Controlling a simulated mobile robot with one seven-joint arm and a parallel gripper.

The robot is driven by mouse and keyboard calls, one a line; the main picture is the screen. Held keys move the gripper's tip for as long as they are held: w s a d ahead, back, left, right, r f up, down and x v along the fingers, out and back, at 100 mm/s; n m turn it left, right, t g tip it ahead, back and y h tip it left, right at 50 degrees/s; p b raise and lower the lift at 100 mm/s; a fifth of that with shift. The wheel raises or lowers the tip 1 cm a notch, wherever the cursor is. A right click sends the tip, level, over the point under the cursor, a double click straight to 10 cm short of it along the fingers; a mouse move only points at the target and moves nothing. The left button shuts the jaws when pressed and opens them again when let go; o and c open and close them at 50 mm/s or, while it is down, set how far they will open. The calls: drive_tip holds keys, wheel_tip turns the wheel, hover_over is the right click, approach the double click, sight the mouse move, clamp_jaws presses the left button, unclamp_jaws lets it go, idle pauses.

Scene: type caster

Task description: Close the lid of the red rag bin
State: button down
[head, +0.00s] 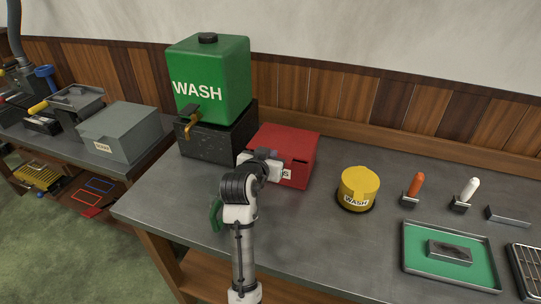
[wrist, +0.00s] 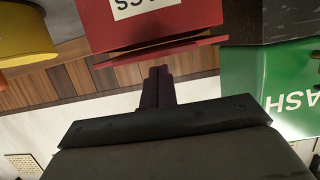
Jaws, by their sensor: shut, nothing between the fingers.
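The red rag bin (head: 302,145) stands on the grey workbench, right of the green wash tank. Its red top looks flat and roughly level, and my wrist partly hides its label and left front. In the wrist view the bin (wrist: 185,27) appears upside down, with a thin red lid edge (wrist: 120,60) along it and a darker band between them. I cannot tell whether the lid is fully down. My gripper (wrist: 155,72) is shut and empty, its tips close to the lid edge; contact is unclear. In the head view my gripper (head: 272,155) is at the bin's front left.
The green tank (head: 225,75) on a black block (head: 205,138) stands close left of the bin. A yellow wash can (head: 358,187) stands to its right. A green-lined tray (head: 415,250) lies farther right. Bare bench (head: 325,245) lies in front.

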drive_tip(key=f+b, duration=0.1)
drive_tip(key=b, duration=0.1)
drive_tip(key=f+t+b, duration=0.1)
drive_tip(key=b, duration=0.2)
drive_tip(key=shift+s+f, duration=0.2)
drive_tip(key=shift+f, duration=0.15)
drive_tip(key=shift+r, duration=0.1)
